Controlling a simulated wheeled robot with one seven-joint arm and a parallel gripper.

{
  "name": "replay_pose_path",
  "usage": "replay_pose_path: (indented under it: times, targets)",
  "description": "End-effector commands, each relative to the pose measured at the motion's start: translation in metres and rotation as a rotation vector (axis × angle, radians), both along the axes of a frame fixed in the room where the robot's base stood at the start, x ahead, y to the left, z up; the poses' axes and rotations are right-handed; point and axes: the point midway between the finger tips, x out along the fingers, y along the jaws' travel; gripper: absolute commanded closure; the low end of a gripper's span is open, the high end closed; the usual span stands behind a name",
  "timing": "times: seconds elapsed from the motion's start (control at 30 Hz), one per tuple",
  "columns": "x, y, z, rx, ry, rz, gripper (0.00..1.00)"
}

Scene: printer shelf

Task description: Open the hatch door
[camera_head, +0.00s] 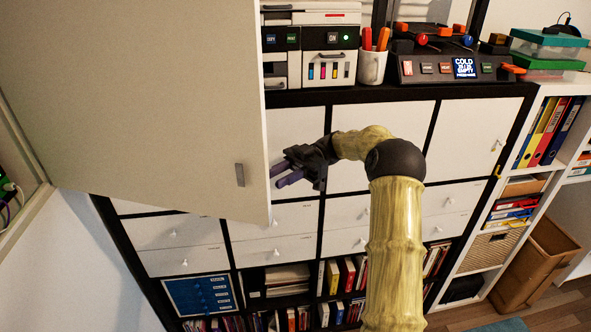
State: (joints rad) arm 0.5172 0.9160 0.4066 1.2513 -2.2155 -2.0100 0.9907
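The hatch door (140,90) is a large pale panel filling the left of the head view. Its right edge is free and stands in front of the shelf, hiding part of the printer and cabinets. A small grey handle (240,174) sits near its lower right corner. My gripper (279,175) has two purple fingers pointing left, with a gap between them and nothing seen in it. In the picture the fingertips are just right of the door's edge, apart from the handle. Whether they touch the door cannot be told.
Behind are a white printer (322,55), a cup of pens (371,67) and a control box with a lit display (465,67) on the dark shelf top. White cabinet doors (465,137) with knobs lie below. A bookshelf and a brown bin (540,262) stand at right.

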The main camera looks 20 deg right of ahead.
Motion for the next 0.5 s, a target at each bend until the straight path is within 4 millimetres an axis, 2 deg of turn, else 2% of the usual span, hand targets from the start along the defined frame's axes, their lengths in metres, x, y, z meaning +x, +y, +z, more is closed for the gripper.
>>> replay_pose_path:
  times: [0.23,0.5]
  targets:
    - [0.012,-0.026,-0.001,0.003,-0.003,-0.005,0.69]
    - [0.021,-0.042,0.0,0.003,-0.002,0.0,0.69]
